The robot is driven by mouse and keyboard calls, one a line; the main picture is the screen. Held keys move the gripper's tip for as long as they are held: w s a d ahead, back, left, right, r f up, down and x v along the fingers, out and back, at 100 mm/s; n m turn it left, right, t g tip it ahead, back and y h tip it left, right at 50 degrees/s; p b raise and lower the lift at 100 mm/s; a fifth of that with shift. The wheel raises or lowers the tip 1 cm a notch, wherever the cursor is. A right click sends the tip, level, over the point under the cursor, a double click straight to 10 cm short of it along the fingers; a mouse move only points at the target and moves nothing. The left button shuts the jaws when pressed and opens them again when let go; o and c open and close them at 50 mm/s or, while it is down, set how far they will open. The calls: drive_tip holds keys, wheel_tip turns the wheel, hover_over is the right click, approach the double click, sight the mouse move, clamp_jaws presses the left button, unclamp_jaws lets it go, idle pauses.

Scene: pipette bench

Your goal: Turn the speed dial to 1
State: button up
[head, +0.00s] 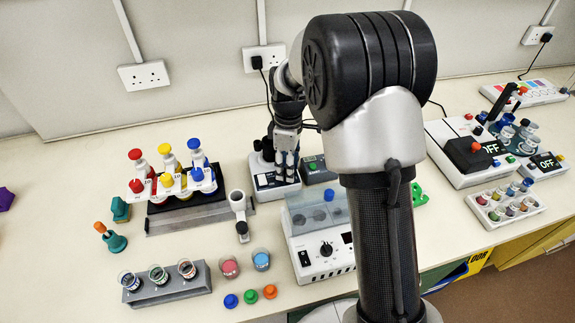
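My gripper (286,178) points down at the front of a small white device (264,184) with a dark top, behind the middle of the bench. Its fingers hide part of that device, and I cannot see whether a dial is between them. Whether the fingers are open or closed is too small to tell. A black round dial (326,249) with a pale mark shows on the front of a white box (308,269) with a clear lid. My gripper is behind and away from this dial. I cannot read any numbers at either device.
A rack of coloured pipettes (178,188) stands left of the gripper. A grey block with small beakers (172,287) and coloured caps (250,296) lie in front. A small grey box with a green button (316,169) sits close right of the gripper.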

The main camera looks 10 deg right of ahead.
drive_tip(key=c, duration=0.7)
drive_tip(key=shift+r+m+p, duration=0.1)
drive_tip(key=shift+m+p, duration=0.25)
drive_tip(key=shift+m, duration=0.05)
drive_tip(key=m+p, duration=0.1)
drive_tip(key=m, duration=0.2)
drive_tip(key=shift+p, duration=0.4)
drive_tip(key=m+p, duration=0.2)
drive_tip(key=m, duration=0.2)
drive_tip(key=shift+d, duration=0.1)
drive_tip(key=m+p, duration=0.2)
drive_tip(key=m, duration=0.4)
drive_tip(key=shift+m+t, duration=0.4)
drive_tip(key=shift+m+p, duration=0.75)
drive_tip(key=shift+m, duration=1.85)
drive_tip(key=shift+d, duration=0.1)
